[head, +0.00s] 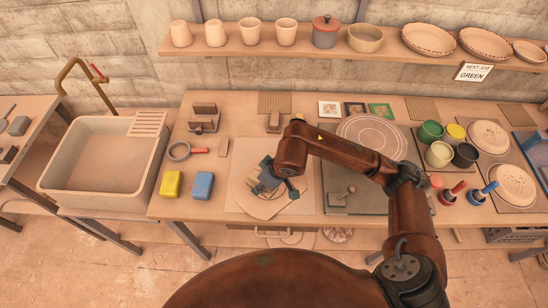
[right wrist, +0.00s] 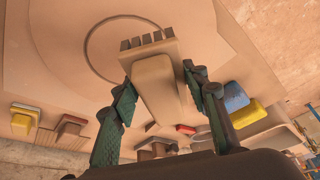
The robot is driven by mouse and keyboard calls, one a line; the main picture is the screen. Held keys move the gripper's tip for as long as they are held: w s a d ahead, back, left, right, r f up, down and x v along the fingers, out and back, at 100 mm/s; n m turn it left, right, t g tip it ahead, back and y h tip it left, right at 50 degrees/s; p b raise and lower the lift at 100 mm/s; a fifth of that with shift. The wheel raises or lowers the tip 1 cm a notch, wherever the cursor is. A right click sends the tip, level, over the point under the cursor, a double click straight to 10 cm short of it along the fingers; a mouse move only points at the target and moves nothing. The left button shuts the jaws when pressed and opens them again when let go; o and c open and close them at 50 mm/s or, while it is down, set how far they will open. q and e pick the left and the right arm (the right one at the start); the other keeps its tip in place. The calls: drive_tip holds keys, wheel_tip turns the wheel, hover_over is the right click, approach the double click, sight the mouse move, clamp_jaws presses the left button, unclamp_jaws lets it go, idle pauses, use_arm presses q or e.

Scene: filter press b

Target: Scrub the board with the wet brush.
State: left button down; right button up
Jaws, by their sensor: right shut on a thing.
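The board (head: 264,210) is a pale, rounded slab on a light sheet in the middle of the bench. In the right wrist view a board-like pale surface with a dark ring (right wrist: 90,45) fills the upper part. My right gripper (head: 268,184) is over the board, shut on the brush (right wrist: 158,85). The brush has a pale block body with a row of tufts (right wrist: 148,41) at its far end. I cannot tell whether the tufts touch the board or whether they are wet. The arm hides part of the board in the head view. My left gripper is not in view.
A sink basin (head: 102,160) with a brass tap (head: 82,72) stands at the left. Yellow (head: 171,184) and blue (head: 203,186) sponges lie left of the board. A green-grey mat (head: 345,200) lies right of it. Pots (head: 438,153) stand further right, and a shelf (head: 340,50) runs behind.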

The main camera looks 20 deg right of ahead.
drive_tip(key=shift+r+p, duration=0.4)
drive_tip(key=shift+r, duration=1.35)
